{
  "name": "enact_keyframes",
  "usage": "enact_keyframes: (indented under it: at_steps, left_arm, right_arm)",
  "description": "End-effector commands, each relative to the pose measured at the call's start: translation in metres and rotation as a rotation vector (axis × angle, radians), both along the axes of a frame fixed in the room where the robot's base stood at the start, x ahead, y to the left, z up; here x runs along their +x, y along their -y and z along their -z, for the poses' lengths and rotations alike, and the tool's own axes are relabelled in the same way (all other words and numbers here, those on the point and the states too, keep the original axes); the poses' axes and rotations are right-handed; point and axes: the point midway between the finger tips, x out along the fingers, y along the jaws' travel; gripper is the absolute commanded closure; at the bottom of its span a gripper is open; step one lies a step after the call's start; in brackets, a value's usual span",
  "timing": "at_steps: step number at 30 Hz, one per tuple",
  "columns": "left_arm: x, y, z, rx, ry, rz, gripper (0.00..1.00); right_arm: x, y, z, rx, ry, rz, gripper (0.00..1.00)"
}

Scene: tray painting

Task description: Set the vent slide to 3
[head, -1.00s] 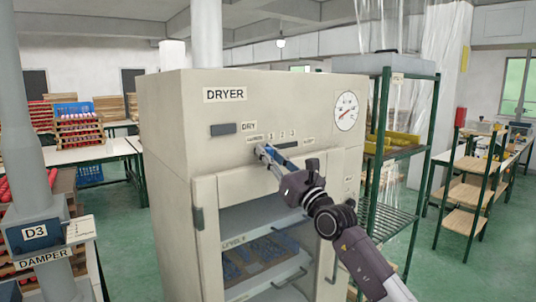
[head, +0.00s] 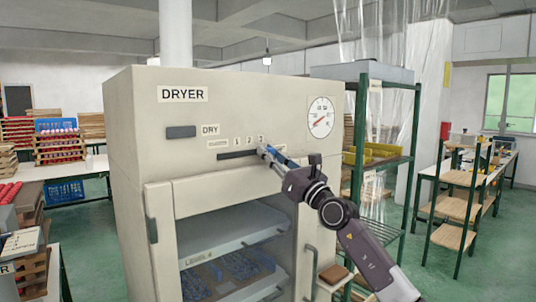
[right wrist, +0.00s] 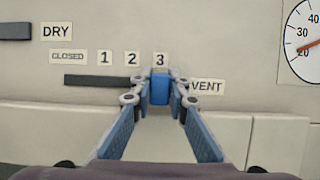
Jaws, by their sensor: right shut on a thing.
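The dryer (head: 125,115) is a tall cream cabinet with a vent slot (head: 236,155) below the labels closed, 1, 2 and 3. In the right wrist view the dark slot (right wrist: 95,80) runs left of the blue vent slide knob (right wrist: 159,88), which sits directly under the 3 label (right wrist: 160,59). My right gripper (head: 267,153) reaches the slot from the right in the head view. In the right wrist view its fingers (right wrist: 159,97) are shut on the blue knob, one on each side. My left gripper is not in view.
The dial gauge (head: 320,118) is on the dryer's upper right. A green rack (head: 357,130) stands close on the right. Green floor (head: 110,240) is open at the left.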

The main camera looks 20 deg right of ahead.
Motion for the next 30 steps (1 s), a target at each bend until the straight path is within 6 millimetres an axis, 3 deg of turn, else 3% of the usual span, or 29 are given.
enact_keyframes:
  at_steps: [3, 4, 8, 20, 30]
  left_arm:
    - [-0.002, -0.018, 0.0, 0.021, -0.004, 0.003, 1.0]
    - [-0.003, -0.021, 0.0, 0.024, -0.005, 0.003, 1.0]
    - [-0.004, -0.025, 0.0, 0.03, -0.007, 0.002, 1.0]
    - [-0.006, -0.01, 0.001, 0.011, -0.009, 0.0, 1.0]
    - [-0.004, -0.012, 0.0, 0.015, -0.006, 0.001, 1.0]
  right_arm:
    - [0.0, 0.003, -0.003, 0.0, 0.006, 0.005, 1.0]
    - [-0.001, 0.003, -0.003, 0.0, 0.006, 0.005, 0.82]
    - [-0.001, 0.002, -0.003, 0.001, 0.006, 0.004, 0.68]
    - [-0.005, 0.001, 0.001, 0.001, 0.004, -0.001, 0.67]
    - [-0.05, 0.019, 0.021, -0.002, 0.003, 0.002, 0.67]
